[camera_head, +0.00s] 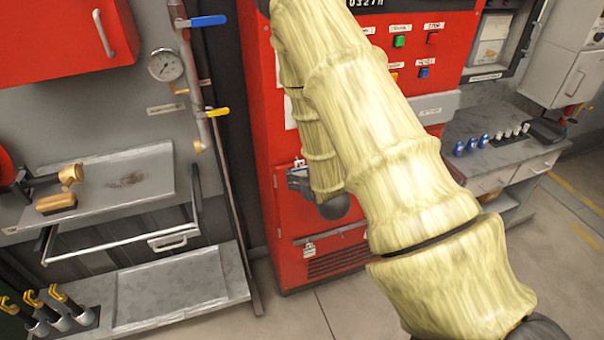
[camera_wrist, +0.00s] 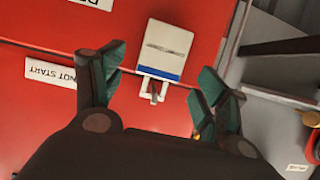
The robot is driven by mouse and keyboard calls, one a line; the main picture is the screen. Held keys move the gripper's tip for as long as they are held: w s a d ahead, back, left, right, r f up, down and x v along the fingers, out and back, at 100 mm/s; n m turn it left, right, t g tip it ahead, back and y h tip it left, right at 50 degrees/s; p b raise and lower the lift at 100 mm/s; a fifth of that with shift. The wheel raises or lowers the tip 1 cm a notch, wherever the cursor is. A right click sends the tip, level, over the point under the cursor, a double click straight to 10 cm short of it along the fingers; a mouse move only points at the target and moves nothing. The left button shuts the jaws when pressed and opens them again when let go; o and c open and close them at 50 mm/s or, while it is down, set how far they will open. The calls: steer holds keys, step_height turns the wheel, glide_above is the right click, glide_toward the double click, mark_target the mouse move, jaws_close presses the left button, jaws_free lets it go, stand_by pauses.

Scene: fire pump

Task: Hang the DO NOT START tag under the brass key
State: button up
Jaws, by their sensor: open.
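In the wrist view, which is upside down, a white card with a blue band (camera_wrist: 166,48) lies against the red cabinet front. A small grey metal hook or clip (camera_wrist: 154,90) is at its blue end. The card's writing is not legible, so I cannot tell whether it is the DO NOT START tag. My gripper (camera_wrist: 158,76) is open, with one finger on each side of the card and hook. In the head view my gripper (camera_head: 302,182) is at the cabinet's left front, partly hidden by my arm. I cannot make out a brass key.
An inverted label reading "NOT START" (camera_wrist: 48,72) is partly hidden by the left finger. The red cabinet (camera_head: 285,225) stands ahead, with a small hanging item (camera_head: 309,250) lower down. A pipe with a yellow lever (camera_head: 215,112) and a shelf (camera_head: 120,185) are to the left.

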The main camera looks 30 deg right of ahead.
steer(key=v, duration=1)
steer(key=s+a+f+g+y+b, duration=0.1)
steer(key=s+a+f+g, duration=0.15)
steer(key=f, duration=0.45)
steer(key=s+a+f+g+b, duration=0.1)
steer(key=s+a+f+g, duration=0.2)
steer(key=f, duration=0.4)
steer(key=s+a+f+n+g+y+b, duration=0.1)
steer(key=s+a+f+g, duration=0.3)
steer(key=s+f, duration=0.5)
steer(key=s+a+f+n+g+y+b, duration=0.1)
steer(key=s+a+f+g, duration=0.2)
steer(key=s+a+f, duration=0.5)
steer(key=s+f, duration=0.1)
steer(key=s, duration=0.6)
steer(key=shift+a+f+g+b, duration=0.3)
steer(key=shift+f+g+b, duration=0.05)
steer(key=shift+b, duration=0.05)
